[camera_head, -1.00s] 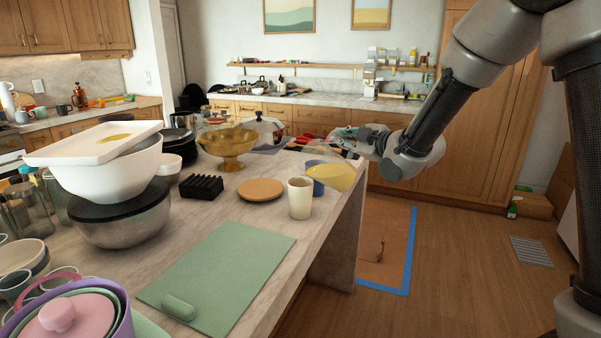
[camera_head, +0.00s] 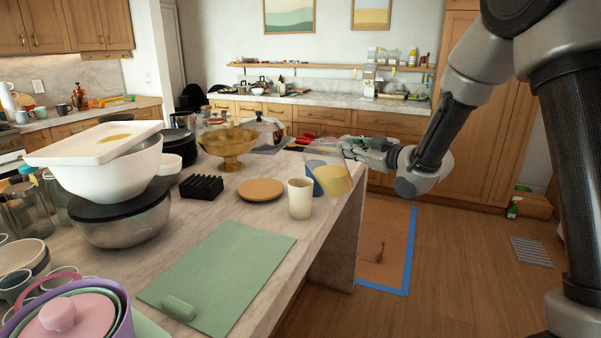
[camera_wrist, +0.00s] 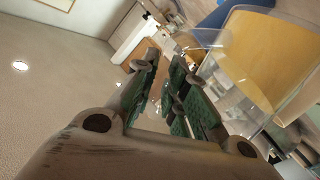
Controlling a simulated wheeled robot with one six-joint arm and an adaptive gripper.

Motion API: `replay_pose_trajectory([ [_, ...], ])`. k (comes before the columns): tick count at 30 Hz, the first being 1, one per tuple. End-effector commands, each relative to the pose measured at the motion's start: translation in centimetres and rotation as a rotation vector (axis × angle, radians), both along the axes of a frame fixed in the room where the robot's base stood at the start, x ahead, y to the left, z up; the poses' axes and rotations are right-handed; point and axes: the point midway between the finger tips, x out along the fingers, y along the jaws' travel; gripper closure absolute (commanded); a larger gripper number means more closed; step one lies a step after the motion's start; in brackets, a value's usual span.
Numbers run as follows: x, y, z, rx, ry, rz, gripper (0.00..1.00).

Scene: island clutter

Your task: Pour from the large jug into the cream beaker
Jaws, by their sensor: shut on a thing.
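The large jug (camera_head: 330,172) is clear and holds yellow liquid. It is raised, tilted slightly, right of and above the cream beaker (camera_head: 300,200). The beaker stands upright near the right edge of the island; its contents cannot be made out. My gripper (camera_head: 356,149) is shut on the jug at its right side. In the wrist view the green-padded fingers of my gripper (camera_wrist: 163,90) are close together beside the jug (camera_wrist: 268,58), which fills the upper right. The exact grip on the handle is hard to see.
A round wooden board (camera_head: 261,190), a black rack (camera_head: 202,187) and a gold pedestal bowl (camera_head: 229,142) are left of the beaker. A green mat (camera_head: 220,275) lies in front. Floor is open to the right.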

Motion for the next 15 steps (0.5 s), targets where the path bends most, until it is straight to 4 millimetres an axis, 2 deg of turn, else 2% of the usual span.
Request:
replay_pose_trajectory([
  [3, 0.5, -1.0, -1.4, 0.121, 0.079, -0.004, 1.0],
  [7, 0.9, -1.6, -2.4, 0.246, 0.152, -0.002, 1.0],
  [15, 1.0, -1.7, -2.4, 0.277, 0.168, 0.0, 1.0],
])
